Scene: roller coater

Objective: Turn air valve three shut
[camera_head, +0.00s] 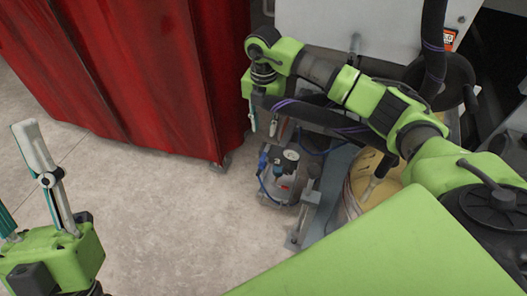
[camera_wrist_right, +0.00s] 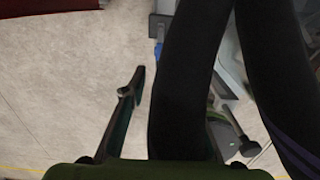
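The air unit (camera_head: 280,175), with a round gauge and blue fittings, sits low beside the machine in the head view. Separate valve handles are too small to tell apart, so I cannot pick out air valve three. My right gripper (camera_head: 263,124) points down above and slightly left of the unit, apart from it. In the right wrist view its fingers (camera_wrist_right: 180,108) are spread, with a thick black hose crossing between them in the picture. Nothing is seen held. My left gripper (camera_head: 18,170) is at the lower left, fingers apart and empty, far from the unit.
Black hoses (camera_head: 315,113) run under my right forearm near the gripper. A red curtain (camera_head: 160,75) hangs at the left. A yellowish drum (camera_head: 368,175) and a metal bracket (camera_head: 310,215) stand right of the unit. The floor (camera_head: 165,220) is clear in front.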

